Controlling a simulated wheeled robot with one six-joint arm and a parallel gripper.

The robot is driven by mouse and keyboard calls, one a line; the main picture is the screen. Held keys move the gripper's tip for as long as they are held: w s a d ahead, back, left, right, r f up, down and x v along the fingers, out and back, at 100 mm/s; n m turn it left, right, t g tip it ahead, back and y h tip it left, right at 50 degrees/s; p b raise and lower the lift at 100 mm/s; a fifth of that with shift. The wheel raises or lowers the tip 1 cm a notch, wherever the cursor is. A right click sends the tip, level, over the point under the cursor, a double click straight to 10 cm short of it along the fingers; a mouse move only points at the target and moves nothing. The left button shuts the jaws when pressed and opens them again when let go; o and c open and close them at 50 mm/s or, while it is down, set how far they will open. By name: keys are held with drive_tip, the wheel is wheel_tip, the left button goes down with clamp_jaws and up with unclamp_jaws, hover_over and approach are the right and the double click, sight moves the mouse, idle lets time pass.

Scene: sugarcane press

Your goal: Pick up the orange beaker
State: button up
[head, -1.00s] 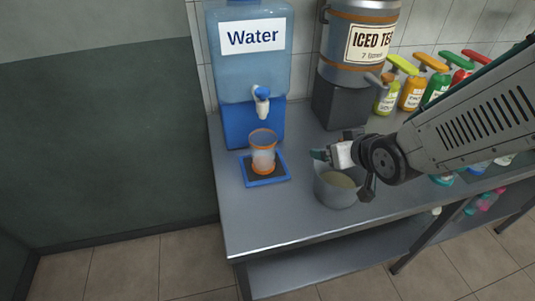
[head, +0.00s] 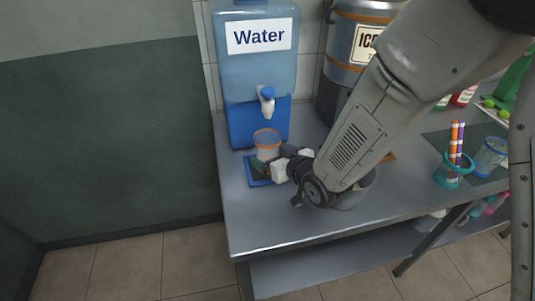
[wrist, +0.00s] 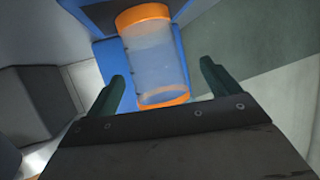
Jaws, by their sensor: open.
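The orange beaker (head: 267,142) is a clear cup with orange bands at rim and base. It stands on the blue-edged tray (head: 252,170) in front of the water dispenser (head: 258,85). My gripper (head: 270,167) is just in front of the beaker and hides its lower part in the head view. In the wrist view the beaker (wrist: 152,58) lies ahead between the two green fingers of my open gripper (wrist: 162,85). The fingertips reach about the level of its nearer orange band. Whether they touch it I cannot tell.
A grey pot (head: 358,190) stands partly hidden under my arm. The iced tea urn (head: 352,48) is behind it. A teal cup (head: 452,172) with striped sticks and a blue cup (head: 490,156) stand at the right. The counter's front left (head: 250,220) is clear.

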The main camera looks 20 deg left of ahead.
sight(268, 142)
drive_tip(key=x, duration=0.4)
drive_tip(key=shift+w+f, duration=0.3)
drive_tip(key=shift+w, duration=0.15)
drive_tip(key=c, duration=1.1)
drive_tip(key=shift+c, duration=0.7)
drive_tip(key=shift+r, duration=0.2)
